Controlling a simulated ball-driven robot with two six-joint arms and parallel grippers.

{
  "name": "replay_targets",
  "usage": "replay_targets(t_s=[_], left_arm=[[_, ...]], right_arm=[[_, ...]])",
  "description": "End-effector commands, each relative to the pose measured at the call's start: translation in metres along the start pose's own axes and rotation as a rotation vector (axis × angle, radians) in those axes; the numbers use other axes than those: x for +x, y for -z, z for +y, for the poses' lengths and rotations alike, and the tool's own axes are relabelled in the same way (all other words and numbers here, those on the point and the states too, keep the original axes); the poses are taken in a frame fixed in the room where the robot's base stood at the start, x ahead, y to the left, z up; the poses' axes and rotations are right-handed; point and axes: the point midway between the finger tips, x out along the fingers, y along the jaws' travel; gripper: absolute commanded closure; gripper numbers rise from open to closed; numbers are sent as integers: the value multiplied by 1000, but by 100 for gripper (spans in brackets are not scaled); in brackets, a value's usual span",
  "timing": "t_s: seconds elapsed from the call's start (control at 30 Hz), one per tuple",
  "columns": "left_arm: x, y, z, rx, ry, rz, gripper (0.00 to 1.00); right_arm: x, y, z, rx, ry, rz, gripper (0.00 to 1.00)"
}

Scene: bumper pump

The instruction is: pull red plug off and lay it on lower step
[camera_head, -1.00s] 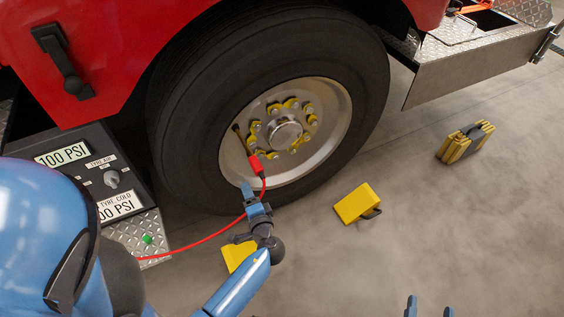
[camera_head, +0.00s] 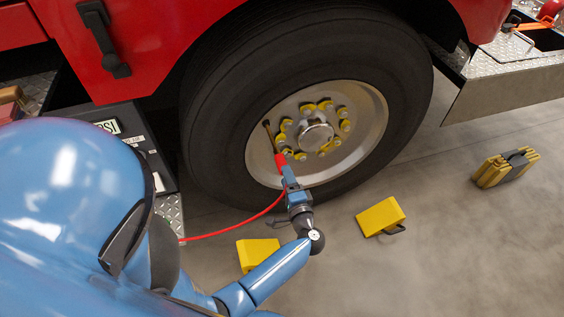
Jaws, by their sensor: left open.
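The red plug (camera_head: 281,161) sits at the wheel's valve stem on the silver rim, with its red hose (camera_head: 240,227) running down and left. My left gripper (camera_head: 288,176) is open just below the plug, its fingers close to it; I cannot tell whether they touch it. The lower step (camera_head: 170,212), a strip of diamond plate, shows at the left below the dark gauge panel, largely hidden by my blue body. My right gripper is out of view.
The big black tyre (camera_head: 222,110) stands behind the plug. Two yellow chocks lie on the floor, one (camera_head: 381,216) right of my arm, one (camera_head: 257,251) partly behind it. A yellow case (camera_head: 506,168) stands farther right. The floor between is clear.

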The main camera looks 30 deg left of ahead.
Motion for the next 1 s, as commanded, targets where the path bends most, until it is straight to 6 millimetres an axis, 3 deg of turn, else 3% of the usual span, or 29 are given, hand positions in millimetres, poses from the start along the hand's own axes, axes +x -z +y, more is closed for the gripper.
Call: replay_targets(t_s=[0.6, 1.0], left_arm=[[66, 0, 2, -2, 1, -2, 43], [86, 0, 0, -1, 0, 0, 43]], right_arm=[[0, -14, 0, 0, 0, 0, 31], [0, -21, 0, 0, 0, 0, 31]])
